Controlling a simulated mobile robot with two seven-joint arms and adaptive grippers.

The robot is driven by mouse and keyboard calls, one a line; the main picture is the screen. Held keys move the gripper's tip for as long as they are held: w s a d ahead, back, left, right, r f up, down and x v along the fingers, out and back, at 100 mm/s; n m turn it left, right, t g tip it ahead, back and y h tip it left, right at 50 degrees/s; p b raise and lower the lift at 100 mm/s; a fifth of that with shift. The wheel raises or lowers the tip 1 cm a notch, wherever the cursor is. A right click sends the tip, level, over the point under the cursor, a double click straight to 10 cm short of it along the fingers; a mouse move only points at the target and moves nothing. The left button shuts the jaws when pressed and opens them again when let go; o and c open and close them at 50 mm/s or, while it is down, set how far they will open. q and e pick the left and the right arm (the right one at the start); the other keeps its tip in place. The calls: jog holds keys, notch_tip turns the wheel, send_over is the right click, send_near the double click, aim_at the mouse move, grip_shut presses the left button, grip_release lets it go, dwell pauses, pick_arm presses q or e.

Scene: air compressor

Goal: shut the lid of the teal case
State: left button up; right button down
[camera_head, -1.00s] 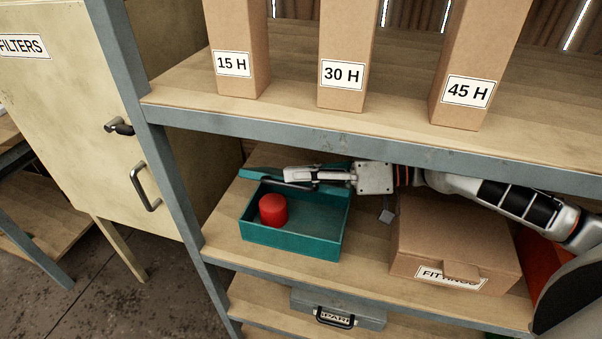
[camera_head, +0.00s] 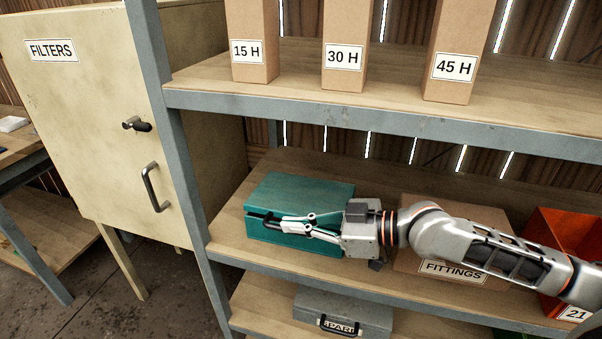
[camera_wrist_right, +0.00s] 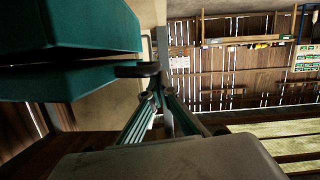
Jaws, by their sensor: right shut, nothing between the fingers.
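The teal case (camera_head: 305,195) stands on the middle shelf with its lid lying down over the box. The red cylinder seen inside it earlier is hidden now. In the right wrist view, the case (camera_wrist_right: 70,80) fills the upper left, with a narrow dark gap between two teal parts. My right gripper (camera_head: 262,217) is shut and empty, its fingers stretched along the front of the case near the lid's edge. Its fingertips show in the wrist view (camera_wrist_right: 140,70) close beside the case; I cannot tell whether they touch. My left gripper is out of view.
A FITTINGS cardboard box (camera_head: 455,270) and an orange bin (camera_head: 570,235) stand to the right, partly behind my arm. The upper shelf (camera_head: 300,102) carries tall boxes. A grey case (camera_head: 340,308) sits below. The FILTERS cabinet (camera_head: 90,110) stands left.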

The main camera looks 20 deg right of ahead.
jog(key=shift+f, duration=0.55)
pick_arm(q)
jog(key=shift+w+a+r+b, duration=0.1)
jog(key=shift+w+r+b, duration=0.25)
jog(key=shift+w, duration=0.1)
pick_arm(e)
jog(key=shift+s+f, duration=0.1)
jog(key=shift+f, duration=0.4)
jog(key=shift+s+f, duration=0.1)
